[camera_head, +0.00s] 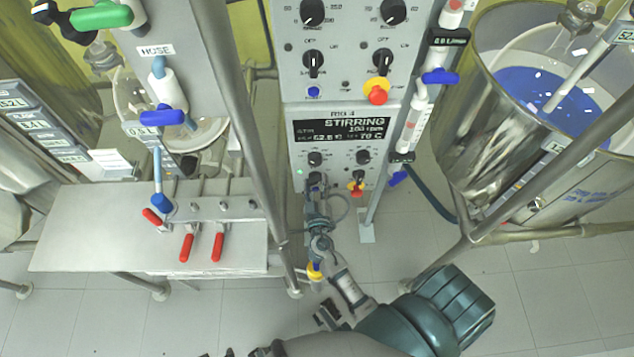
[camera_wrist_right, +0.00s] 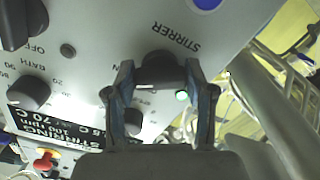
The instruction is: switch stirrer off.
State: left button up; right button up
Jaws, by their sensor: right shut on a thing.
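The control panel (camera_head: 340,135) has a black display (camera_head: 340,130) reading STIRRING, about 100 rpm and 70 C. The stirrer knob (camera_wrist_right: 160,68) is black and sits beside the STIRRER lettering in the wrist view. My right gripper (camera_head: 316,186) reaches the lower left knob of this panel from below. In the wrist view my right gripper (camera_wrist_right: 160,78) has one finger on each side of the knob and is shut on it. The fingers partly hide the knob, and its pointer setting is hard to read. A green lamp (camera_wrist_right: 181,96) beside it is lit. My left gripper is not in view.
A red emergency button (camera_head: 357,188) sits right of my gripper. More knobs and another red button (camera_head: 377,92) are above. A steel table (camera_head: 100,235) with red-handled valves (camera_head: 187,247) stands left. A steel vessel with blue liquid (camera_head: 540,95) stands right.

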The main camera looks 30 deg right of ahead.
jog(key=shift+a+r, duration=0.1)
jog(key=shift+a, duration=0.15)
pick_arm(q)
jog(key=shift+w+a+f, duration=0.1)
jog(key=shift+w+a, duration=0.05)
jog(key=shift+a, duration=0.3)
pick_arm(e)
jog(key=shift+d, duration=0.1)
